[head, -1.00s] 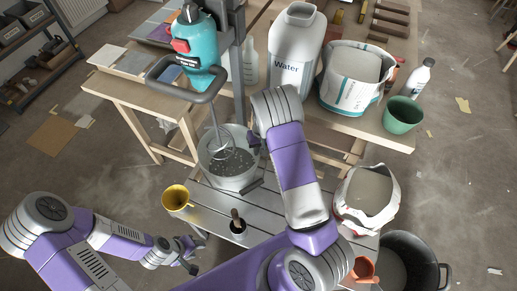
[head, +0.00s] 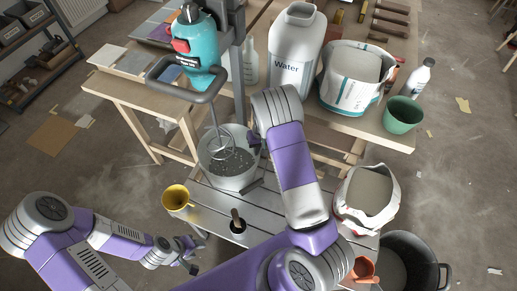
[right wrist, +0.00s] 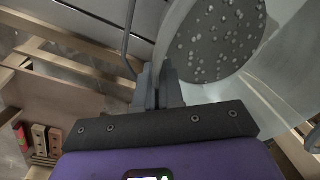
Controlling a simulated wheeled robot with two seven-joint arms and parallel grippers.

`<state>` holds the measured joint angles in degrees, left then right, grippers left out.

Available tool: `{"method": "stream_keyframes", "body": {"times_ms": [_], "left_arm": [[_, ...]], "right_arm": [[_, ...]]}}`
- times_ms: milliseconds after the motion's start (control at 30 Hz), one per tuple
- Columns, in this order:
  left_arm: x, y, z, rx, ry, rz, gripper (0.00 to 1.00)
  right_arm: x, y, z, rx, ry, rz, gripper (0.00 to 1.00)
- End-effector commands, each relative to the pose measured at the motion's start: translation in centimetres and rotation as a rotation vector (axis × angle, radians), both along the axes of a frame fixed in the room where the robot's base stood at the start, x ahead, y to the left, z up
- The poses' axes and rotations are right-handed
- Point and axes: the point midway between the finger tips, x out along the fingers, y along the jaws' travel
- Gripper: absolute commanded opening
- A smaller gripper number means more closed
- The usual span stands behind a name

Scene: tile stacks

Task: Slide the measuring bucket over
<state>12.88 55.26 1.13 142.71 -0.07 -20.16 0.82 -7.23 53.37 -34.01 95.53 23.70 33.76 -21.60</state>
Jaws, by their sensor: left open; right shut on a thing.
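The measuring bucket (head: 247,181) is a pale translucent bucket with grey speckled mix in it. It stands on the slatted metal bench below the mixer, whose whisk (head: 222,146) reaches into its mouth. In the right wrist view the bucket (right wrist: 283,72) fills the upper right. My right gripper (right wrist: 160,75) is shut on the bucket's wall near the rim; in the head view its fingers are mostly hidden by my right arm. My left gripper (head: 190,262) is open and empty, low at the left, apart from the bucket.
An open white bag (head: 367,195) is at the right. The water container (head: 293,65), another bag (head: 354,75) and a green bucket (head: 403,114) stand on the wooden table behind.

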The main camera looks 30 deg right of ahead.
Motion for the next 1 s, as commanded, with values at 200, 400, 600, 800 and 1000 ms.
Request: {"method": "stream_keyframes", "body": {"times_ms": [200,400,600,800,1000], "left_arm": [[0.0,0.0,0.0,0.000,0.000,0.000,0.43],[0.0,0.0,0.0,0.000,0.000,0.000,0.43],[0.0,0.0,0.2,0.000,0.000,0.000,0.43],[0.0,0.0,0.6,0.000,0.000,0.000,0.43],[0.0,0.0,0.7,0.000,0.000,0.000,0.43]], "right_arm": [[0.0,0.0,0.0,0.000,0.001,0.000,0.00],[0.0,0.0,0.0,0.000,0.001,0.000,0.00],[-0.2,0.8,0.1,0.002,0.002,0.003,0.00],[-0.6,2.5,0.1,0.005,0.003,0.007,0.00],[-0.9,3.4,0.0,0.004,0.004,0.007,0.00]]}}
